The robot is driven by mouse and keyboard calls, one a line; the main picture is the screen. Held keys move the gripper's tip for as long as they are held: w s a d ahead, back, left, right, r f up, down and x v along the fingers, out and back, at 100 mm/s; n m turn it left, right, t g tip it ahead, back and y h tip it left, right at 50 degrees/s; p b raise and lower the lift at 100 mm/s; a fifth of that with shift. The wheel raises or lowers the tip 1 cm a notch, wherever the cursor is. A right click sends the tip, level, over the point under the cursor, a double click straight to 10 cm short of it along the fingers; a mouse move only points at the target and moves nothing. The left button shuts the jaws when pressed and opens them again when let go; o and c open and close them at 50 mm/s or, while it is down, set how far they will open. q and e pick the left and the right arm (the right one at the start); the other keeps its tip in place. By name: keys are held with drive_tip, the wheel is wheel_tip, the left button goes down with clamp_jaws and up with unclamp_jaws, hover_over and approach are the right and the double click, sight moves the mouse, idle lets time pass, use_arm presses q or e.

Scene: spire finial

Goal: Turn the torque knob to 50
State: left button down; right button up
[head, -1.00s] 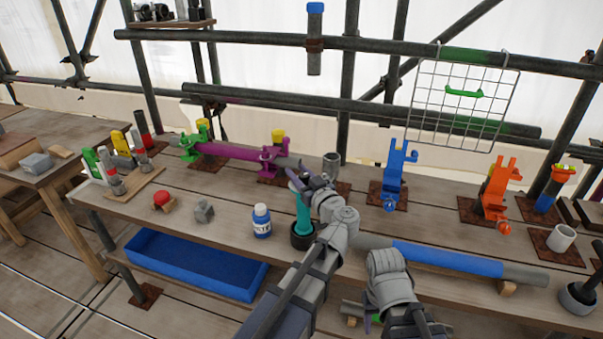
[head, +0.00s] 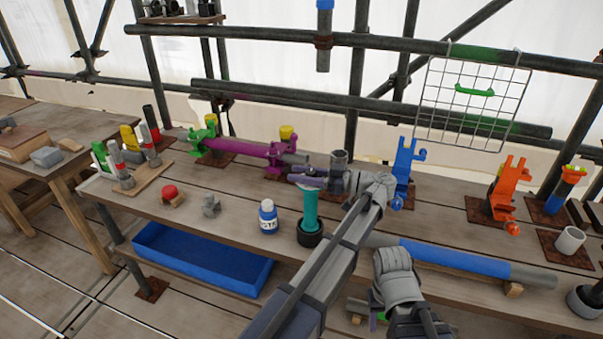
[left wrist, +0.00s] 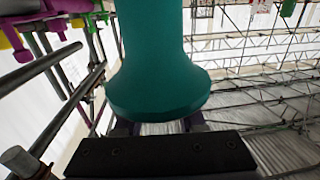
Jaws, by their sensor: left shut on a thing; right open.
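A teal tool (head: 310,208) with a flared shape stands upright in a black round holder (head: 309,236) on the bench. My left gripper (head: 308,181) is at its top end, shut on it, with the wrist reaching over from the right. In the left wrist view the teal tool (left wrist: 158,70) fills the middle, its wide flared end just above the dark gripper body. The fingertips are largely hidden behind it. No knob scale or number is readable. My right gripper (head: 374,314) is low at the bench's front edge, partly hidden by its own wrist, open and apart from the tool.
A white-and-blue bottle (head: 268,218) stands just left of the holder. A grey upright tube (head: 338,165) and a blue clamp stand (head: 404,175) are behind and right. A blue-banded pipe (head: 455,258) lies right. A blue tray (head: 160,276) sits below.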

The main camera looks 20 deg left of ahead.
use_arm(q)
drive_tip(key=shift+s+n+g, duration=0.1)
drive_tip(key=shift+n+g, duration=0.4)
drive_tip(key=shift+g, duration=0.3)
drive_tip(key=shift+s, duration=0.1)
drive_tip(key=c, duration=0.5)
unclamp_jaws()
use_arm(e)
drive_tip(key=shift+d, duration=0.1)
